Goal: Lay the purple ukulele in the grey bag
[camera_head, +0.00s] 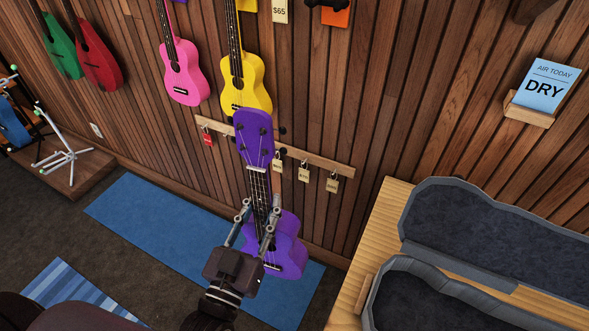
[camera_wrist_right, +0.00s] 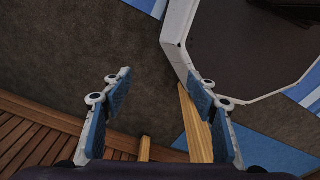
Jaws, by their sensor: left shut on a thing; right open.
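The purple ukulele (camera_head: 287,248) hangs upright in the air in the head view, headstock up and body down, slightly tilted. My left gripper (camera_head: 260,211) is shut on its neck, just above the body, and hides part of the strings. The grey bag (camera_head: 440,270) lies open on a wooden table at the lower right, with dark-lined near and far halves. The ukulele is left of the bag, apart from it. In the right wrist view, my right gripper (camera_wrist_right: 160,80) is open and empty, above dark floor.
The wooden table (camera_head: 392,210) stands at right. A wall rail (camera_head: 315,161) with tags is behind the ukulele. Pink (camera_head: 185,78) and yellow (camera_head: 247,82) ukuleles hang on the wall. A "DRY" sign (camera_head: 546,84) sits above the bag. A blue mat (camera_head: 150,215) lies on the floor.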

